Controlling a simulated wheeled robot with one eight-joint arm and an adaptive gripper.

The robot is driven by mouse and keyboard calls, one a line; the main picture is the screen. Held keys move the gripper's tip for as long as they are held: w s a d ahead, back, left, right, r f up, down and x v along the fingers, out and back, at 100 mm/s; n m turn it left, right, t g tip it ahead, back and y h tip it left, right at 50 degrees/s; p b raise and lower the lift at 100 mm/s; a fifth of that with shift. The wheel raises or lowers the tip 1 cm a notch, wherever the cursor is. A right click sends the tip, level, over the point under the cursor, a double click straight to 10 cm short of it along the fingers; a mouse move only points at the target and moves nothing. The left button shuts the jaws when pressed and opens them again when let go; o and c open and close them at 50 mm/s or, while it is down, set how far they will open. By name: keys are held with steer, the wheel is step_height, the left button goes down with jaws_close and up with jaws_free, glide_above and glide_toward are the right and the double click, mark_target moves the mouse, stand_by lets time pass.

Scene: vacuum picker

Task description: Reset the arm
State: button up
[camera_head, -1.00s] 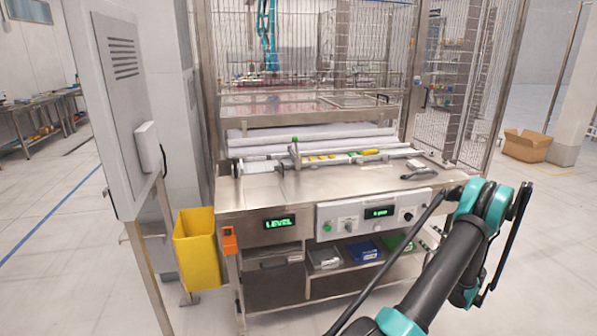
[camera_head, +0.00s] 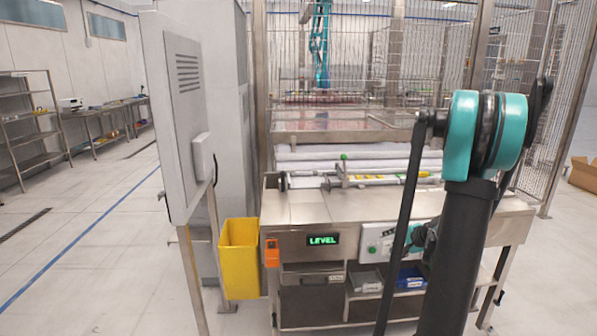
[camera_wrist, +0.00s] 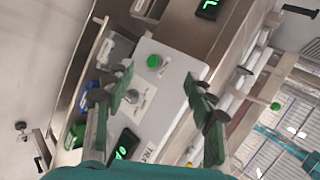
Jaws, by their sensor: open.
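My arm rises at the right of the head view, with a black link and a teal joint in front of the steel workbench (camera_head: 300,208). My gripper (camera_wrist: 158,98) shows in the wrist view with its two green-and-dark fingers spread apart and nothing between them. Behind the fingers is the bench's control panel (camera_wrist: 172,75) with a green button (camera_wrist: 154,61) and a dark knob. In the head view the arm hides part of the control panel (camera_head: 372,240) and the bench's right side. The gripper is not clear in the head view.
A yellow bin (camera_head: 239,258) stands left of the bench, beside a grey cabinet (camera_head: 182,110). Wire mesh fencing (camera_head: 420,60) stands behind. Open floor (camera_head: 90,220) lies at the left.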

steer(key=s+a+n+g, duration=0.2)
steer(key=s+a+n, duration=0.2)
steer(key=s+a, duration=0.4)
steer(key=s+a+f+n+g+h, duration=0.1)
steer(key=s+n, duration=0.3)
steer(key=s, duration=0.6)
steer(key=s+a+f+n+g+h, duration=0.1)
steer(key=s+a+n+h, duration=0.2)
steer(key=s, duration=0.7)
steer(key=shift+s+a+n+h, duration=0.15)
steer(key=shift+a+n+h, duration=0.25)
steer(key=shift+a+n, duration=0.3)
steer(key=shift+a, duration=0.1)
